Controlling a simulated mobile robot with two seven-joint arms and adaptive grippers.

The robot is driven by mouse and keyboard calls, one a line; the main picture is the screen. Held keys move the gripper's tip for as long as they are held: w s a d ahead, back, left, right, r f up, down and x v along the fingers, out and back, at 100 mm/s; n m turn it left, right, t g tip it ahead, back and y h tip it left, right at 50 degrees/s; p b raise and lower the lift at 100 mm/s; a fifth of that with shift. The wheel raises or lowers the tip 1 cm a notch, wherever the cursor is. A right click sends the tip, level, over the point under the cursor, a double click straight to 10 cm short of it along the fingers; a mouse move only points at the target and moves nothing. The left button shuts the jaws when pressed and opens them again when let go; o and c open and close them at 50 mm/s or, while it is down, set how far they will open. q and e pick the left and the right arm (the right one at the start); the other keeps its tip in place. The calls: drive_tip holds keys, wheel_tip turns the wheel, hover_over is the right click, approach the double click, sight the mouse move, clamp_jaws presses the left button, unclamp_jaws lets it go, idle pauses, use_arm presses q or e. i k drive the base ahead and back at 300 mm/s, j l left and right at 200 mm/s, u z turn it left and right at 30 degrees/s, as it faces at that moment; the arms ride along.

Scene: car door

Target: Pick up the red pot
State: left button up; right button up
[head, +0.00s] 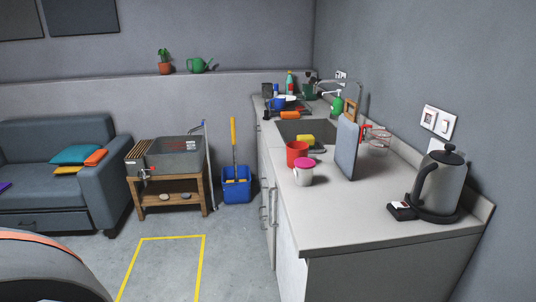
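A red pot (296,154) stands upright on the kitchen counter (370,212), near its left edge and in front of the sink. A white tub with a pink lid (304,172) stands just in front of it and hides part of its lower side. A small reddish-brown plant pot (165,68) with a green plant stands on the back wall ledge. Neither of my grippers is in view.
A grey upright board (347,150) stands right of the tub. A kettle (440,185) is at the counter's right. The sink (305,130) holds a yellow item. A blue bucket (236,188) stands on the floor. The yellow-marked floor (160,270) is clear.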

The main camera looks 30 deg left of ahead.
sight(297, 155)
drive_tip(key=u, duration=0.9)
drive_tip(key=z, duration=1.35)
drive_tip(key=u, duration=1.3)
